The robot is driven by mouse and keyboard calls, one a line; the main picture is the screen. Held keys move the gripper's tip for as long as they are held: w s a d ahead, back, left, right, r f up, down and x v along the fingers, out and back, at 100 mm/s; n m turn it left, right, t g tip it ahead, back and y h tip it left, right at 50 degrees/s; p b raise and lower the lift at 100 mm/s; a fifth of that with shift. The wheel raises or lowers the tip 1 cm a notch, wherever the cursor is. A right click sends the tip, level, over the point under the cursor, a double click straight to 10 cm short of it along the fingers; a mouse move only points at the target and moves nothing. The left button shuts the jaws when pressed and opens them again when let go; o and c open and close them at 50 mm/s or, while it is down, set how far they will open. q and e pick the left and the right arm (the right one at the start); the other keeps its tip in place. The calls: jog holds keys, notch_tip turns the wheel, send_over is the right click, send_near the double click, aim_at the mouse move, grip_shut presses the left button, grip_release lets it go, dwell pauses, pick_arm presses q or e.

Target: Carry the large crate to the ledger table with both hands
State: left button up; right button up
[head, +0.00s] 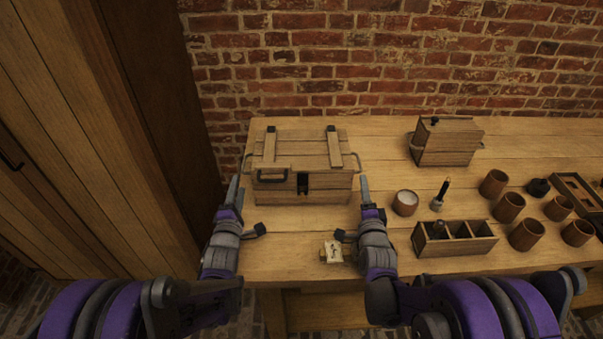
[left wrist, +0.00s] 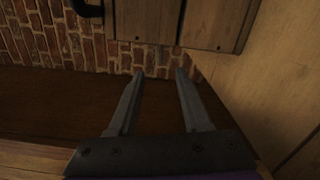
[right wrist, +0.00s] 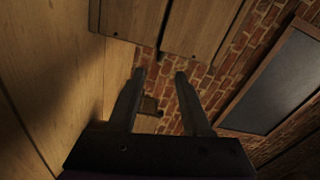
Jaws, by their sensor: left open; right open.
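The large wooden crate (head: 280,188) stands upright with its lid closed at the left end of a wooden table (head: 380,145). It has two lid straps, a front latch and a loop handle on each end. My left gripper (head: 235,186) is open beside the crate's left front corner, apart from the left handle (head: 246,162). My right gripper (head: 366,190) is open beside the right front corner, just in front of the right handle (head: 354,160). Both wrist views show empty fingers, with wooden planks above them that look like the crate. I cannot tell which table is the ledger table.
A smaller crate (head: 445,150) stands at the back right. A white-topped cup (head: 405,203), a brush-like tool (head: 440,196), a divided box (head: 455,245) and several brown cups (head: 510,207) fill the right. A small tagged item (head: 331,251) lies near the front edge. A brick wall (head: 400,60) is behind.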

aim_at(244, 162)
pick_arm(q)
jog(key=w, duration=1)
jog(key=shift+w+d, duration=0.15)
jog(key=shift+w, duration=0.25)
pick_arm(e)
jog(key=w, duration=1.1)
jog(key=shift+d, duration=0.2)
jog(key=shift+s, duration=0.1)
pick_arm(q)
grip_shut()
pick_arm(e)
grip_shut()
pick_arm(q)
jog(key=shift+r, duration=0.1)
pick_arm(e)
jog(key=shift+r, duration=0.1)
